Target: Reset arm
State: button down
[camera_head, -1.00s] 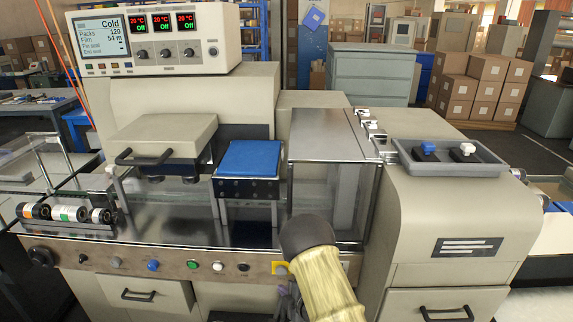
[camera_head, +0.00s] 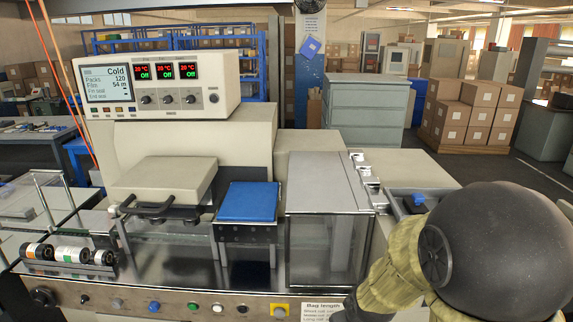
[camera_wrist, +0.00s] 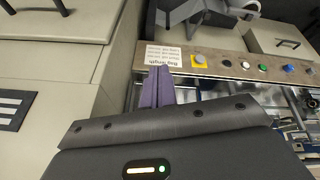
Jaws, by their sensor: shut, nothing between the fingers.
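My gripper (camera_wrist: 160,88) shows in the wrist view as purple fingers close together, shut and empty. It points toward the wrapper's front panel near the bag length label (camera_wrist: 163,55), apart from anything I can see held. In the head view my arm fills the lower right, and the gripper is hidden there or out of frame. The wrapping machine (camera_head: 195,135) stands in front of me, with its control display (camera_head: 108,84) reading Cold.
The button rail (camera_head: 170,302) runs along the machine's front. A clear guard box (camera_head: 325,250), a blue-topped stand (camera_head: 248,200) and film rolls (camera_head: 70,255) are on it. My arm partly hides the grey tray (camera_head: 432,192) at right. Stacked cartons (camera_head: 470,110) stand behind.

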jog(key=s+r+m+g+p, duration=0.1)
jog(key=s+r+m+g, duration=0.1)
jog(key=s, duration=0.6)
notch_tip(320, 180, up, 2)
jog(key=shift+s+d+r+m, duration=0.2)
jog(key=shift+d+r+m, duration=0.1)
jog(key=shift+m, duration=0.4)
